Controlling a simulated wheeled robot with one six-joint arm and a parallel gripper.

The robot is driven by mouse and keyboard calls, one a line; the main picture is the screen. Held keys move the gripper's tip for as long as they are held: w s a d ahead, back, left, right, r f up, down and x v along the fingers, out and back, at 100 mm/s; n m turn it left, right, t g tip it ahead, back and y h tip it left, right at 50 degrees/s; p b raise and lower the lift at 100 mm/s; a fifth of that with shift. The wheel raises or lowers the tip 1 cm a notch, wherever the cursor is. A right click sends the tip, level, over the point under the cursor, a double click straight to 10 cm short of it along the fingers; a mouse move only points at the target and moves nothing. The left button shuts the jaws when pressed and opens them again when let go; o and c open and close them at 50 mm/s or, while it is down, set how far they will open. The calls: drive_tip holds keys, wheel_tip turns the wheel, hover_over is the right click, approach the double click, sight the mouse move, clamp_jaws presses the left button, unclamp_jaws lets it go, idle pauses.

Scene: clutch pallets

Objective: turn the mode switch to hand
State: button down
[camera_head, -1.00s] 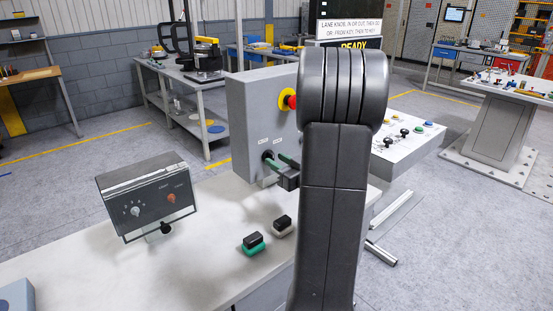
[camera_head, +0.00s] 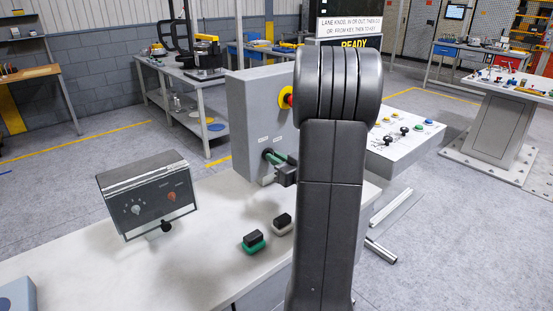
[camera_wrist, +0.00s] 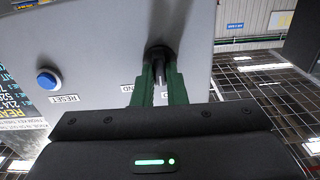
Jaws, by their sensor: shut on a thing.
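The mode switch (camera_wrist: 158,52) is a black knob on the face of the grey upright box (camera_head: 250,105). My gripper (camera_wrist: 160,80) has green fingers and is shut on the mode switch, with one finger on each side of it. In the head view the gripper (camera_head: 275,158) reaches the box from the right, and its fingers mostly hide the knob. Two small white labels sit above the switch in the head view. In the wrist view the label lettering is upside down and partly covered, so the switch's exact pointing is hard to tell.
A red button with a yellow collar (camera_head: 284,98) is above the switch, partly behind my arm. A blue button (camera_wrist: 48,78) is beside the RESET label. A dark control box (camera_head: 148,195) and two small blocks (camera_head: 254,243) (camera_head: 283,224) stand on the pale table (camera_head: 200,270).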

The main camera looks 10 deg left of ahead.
drive_tip(key=m+p, duration=0.4)
drive_tip(key=m, duration=0.7)
drive_tip(key=shift+w+d, duration=0.1)
drive_tip(key=shift+f+m, duration=0.1)
drive_tip(key=shift+m, duration=0.3)
idle(0.3)
drive_tip(key=c, duration=1.5)
unclamp_jaws()
drive_tip(key=shift+o, duration=0.2)
drive_tip(key=shift+d, duration=0.1)
drive_tip(key=b+v, duration=0.2)
drive_tip(key=v, duration=1.1)
drive_tip(key=shift+s+d, duration=0.2)
drive_tip(key=shift+s, duration=0.05)
